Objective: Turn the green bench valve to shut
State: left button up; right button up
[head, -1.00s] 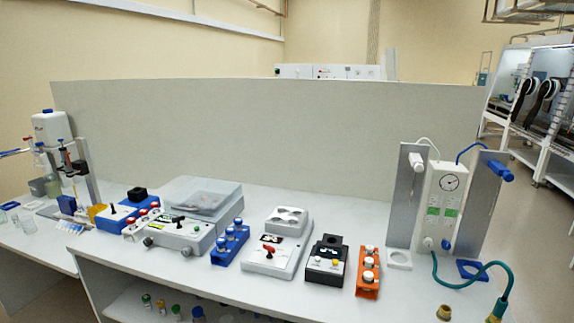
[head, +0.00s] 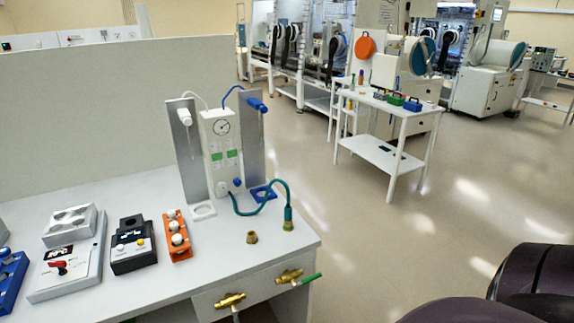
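The green bench valve is a brass body (head: 289,276) with a green lever (head: 312,279), on the front face of the bench near its right end. The lever points to the right in the picture. A second brass valve (head: 230,301) sits to its left; no green lever shows on that one. Neither of my grippers is in view.
On the bench top (head: 150,190) above the valves, a green hose (head: 262,209) runs from the gas panel (head: 222,150) to a brass fitting (head: 288,225). An orange rack (head: 178,236) stands left. Dark rounded shapes fill the lower right corner. Open floor (head: 340,215) lies right of the bench.

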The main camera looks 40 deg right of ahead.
aim_at(295, 285)
jog(key=i+l+z, duration=0.15)
jog(key=z, duration=1.45)
